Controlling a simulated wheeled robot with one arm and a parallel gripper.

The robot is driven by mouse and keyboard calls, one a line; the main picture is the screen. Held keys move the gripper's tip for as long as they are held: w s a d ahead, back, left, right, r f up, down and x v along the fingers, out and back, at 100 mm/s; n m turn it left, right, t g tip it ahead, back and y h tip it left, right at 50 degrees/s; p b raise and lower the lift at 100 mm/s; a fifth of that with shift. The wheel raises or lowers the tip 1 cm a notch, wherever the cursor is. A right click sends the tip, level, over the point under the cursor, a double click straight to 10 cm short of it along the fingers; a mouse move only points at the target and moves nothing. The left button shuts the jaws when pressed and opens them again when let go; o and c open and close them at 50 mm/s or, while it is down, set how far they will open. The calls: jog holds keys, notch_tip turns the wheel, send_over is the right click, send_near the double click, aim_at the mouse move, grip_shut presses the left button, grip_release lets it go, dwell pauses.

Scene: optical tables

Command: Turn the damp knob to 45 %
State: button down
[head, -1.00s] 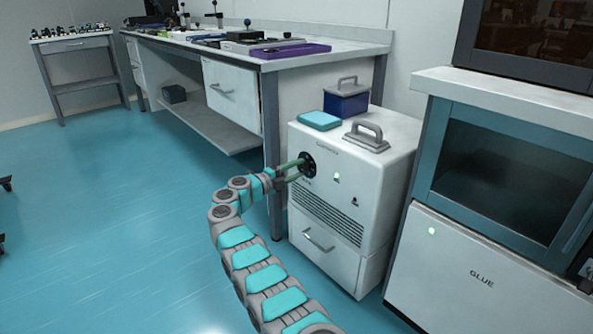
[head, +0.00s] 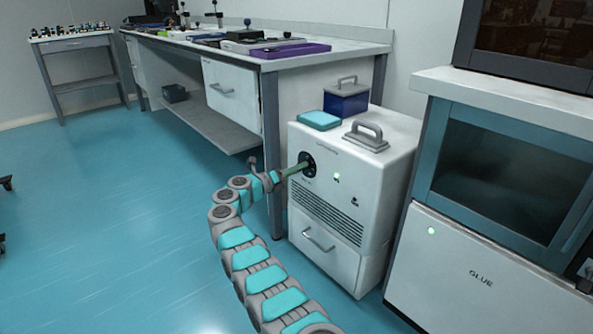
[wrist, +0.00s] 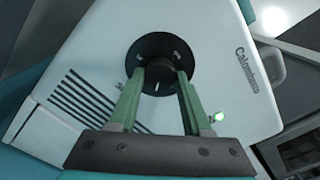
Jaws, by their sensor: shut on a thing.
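The damp knob is on the front of a white cabinet (head: 335,165), within a round black dial (head: 307,164). In the wrist view the dial (wrist: 160,58) has small white markings too small to read for certain, and a white pointer line shows between my fingers. My gripper (head: 299,168) reaches the dial from the left. In the wrist view its two green fingers (wrist: 160,80) are shut on the dark knob (wrist: 159,76) at the dial's middle. The fingertips partly hide the knob. I cannot read the setting.
A green light (head: 337,177) glows right of the dial. On the cabinet top are a teal box (head: 319,120), a grey handled piece (head: 366,136) and a blue handled box (head: 346,101). A long bench (head: 290,64) stands behind; a glue cabinet (head: 480,268) stands right.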

jog(key=shift+d+f+m, duration=0.1)
jog(key=shift+f+m, duration=0.05)
jog(key=shift+m, duration=0.25)
jog(key=shift+c, duration=1.7)
grip_release()
jog(key=v, duration=0.8)
jog(key=shift+w, duration=0.1)
